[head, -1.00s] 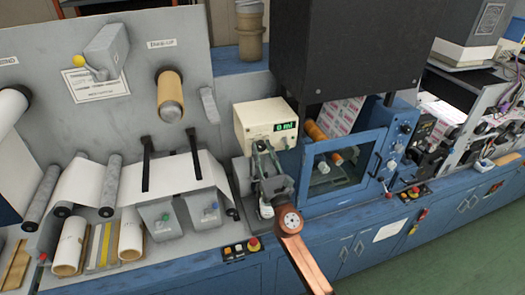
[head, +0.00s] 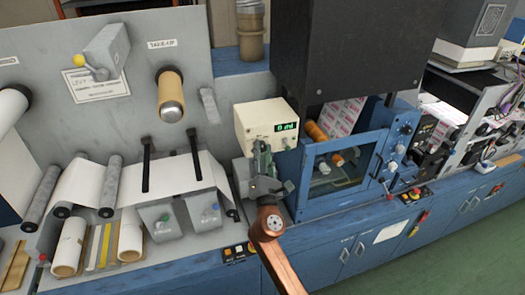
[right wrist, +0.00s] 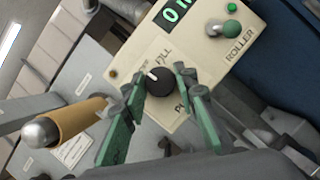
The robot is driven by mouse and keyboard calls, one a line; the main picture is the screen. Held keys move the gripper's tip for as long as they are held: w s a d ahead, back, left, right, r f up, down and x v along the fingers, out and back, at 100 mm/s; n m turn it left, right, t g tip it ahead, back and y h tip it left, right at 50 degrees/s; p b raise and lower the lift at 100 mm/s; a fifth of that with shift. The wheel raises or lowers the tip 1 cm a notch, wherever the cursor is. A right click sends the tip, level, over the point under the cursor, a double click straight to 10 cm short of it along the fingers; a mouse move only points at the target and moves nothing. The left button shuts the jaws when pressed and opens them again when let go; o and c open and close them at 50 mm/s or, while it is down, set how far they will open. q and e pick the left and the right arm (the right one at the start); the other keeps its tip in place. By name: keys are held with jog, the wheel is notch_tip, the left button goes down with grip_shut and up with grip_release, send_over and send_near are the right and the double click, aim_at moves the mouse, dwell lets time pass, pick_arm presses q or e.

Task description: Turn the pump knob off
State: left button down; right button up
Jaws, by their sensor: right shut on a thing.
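The cream pump box (head: 262,117) stands left of the blue cabinet, with a green digital display (head: 287,127) on its front. In the right wrist view, the black pump knob (right wrist: 160,82) sits on the panel, its white pointer toward the upper left of the picture. Part of a "FILL" label shows above it; another label is partly covered. My right gripper (right wrist: 169,88) has its green fingers on either side of the knob and is shut on it. In the head view the right gripper (head: 262,150) is at the box front and hides the knob. My left gripper is not in view.
A tan roll (head: 171,97) sticks out of the grey panel at left. The blue cabinet (head: 340,160) with a window stands close on the right.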

dwell(0.3)
jog(key=o, duration=1.2)
jog(key=shift+c, duration=0.2)
jog(key=v, duration=1.2)
jog(key=shift+r, duration=0.1)
